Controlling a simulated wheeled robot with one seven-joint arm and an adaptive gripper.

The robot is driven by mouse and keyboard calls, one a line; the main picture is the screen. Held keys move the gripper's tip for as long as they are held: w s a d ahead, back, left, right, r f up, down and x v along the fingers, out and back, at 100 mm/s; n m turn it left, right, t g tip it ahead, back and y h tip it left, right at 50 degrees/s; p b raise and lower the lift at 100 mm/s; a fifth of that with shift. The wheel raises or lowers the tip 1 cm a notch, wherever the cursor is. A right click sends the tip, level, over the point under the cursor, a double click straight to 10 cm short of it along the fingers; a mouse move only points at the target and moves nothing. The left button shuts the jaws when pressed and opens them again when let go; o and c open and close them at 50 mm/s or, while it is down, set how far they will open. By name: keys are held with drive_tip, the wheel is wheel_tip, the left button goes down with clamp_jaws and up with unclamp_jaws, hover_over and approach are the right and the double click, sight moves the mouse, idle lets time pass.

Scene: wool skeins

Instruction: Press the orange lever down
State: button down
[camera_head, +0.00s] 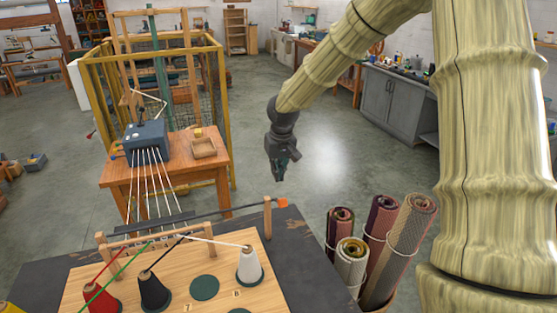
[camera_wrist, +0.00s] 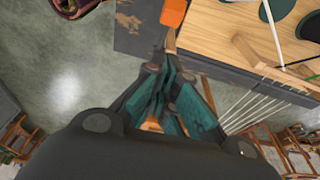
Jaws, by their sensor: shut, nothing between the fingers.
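In the wrist view the orange lever (camera_wrist: 173,13) is at the top, just beyond my fingertips. My gripper (camera_head: 281,177) is shut and empty. It hangs in the air and appears just above the orange tip in the head view, apart from it. The fingers (camera_wrist: 166,62) also show in the wrist view, with a small gap of picture below the orange end.
A wooden board (camera_head: 200,266) holds red, black and white yarn cones (camera_head: 249,265) with threads. A wooden table (camera_head: 175,180) with a blue-grey box stands behind. Open floor (camera_head: 320,180) lies around my gripper.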

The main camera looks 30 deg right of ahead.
sight(279, 201)
drive_tip(key=f, duration=0.2)
drive_tip(key=s+f+p, duration=0.1)
drive_tip(key=shift+f+p, duration=0.3)
drive_tip(key=shift+f, duration=0.05)
drive_tip(key=shift+s+a+f, duration=0.2)
drive_tip(key=shift+s+f, duration=0.2)
drive_tip(key=shift+f, duration=0.25)
drive_tip(key=shift+f+b, duration=0.25)
drive_tip(key=shift+b, duration=0.25)
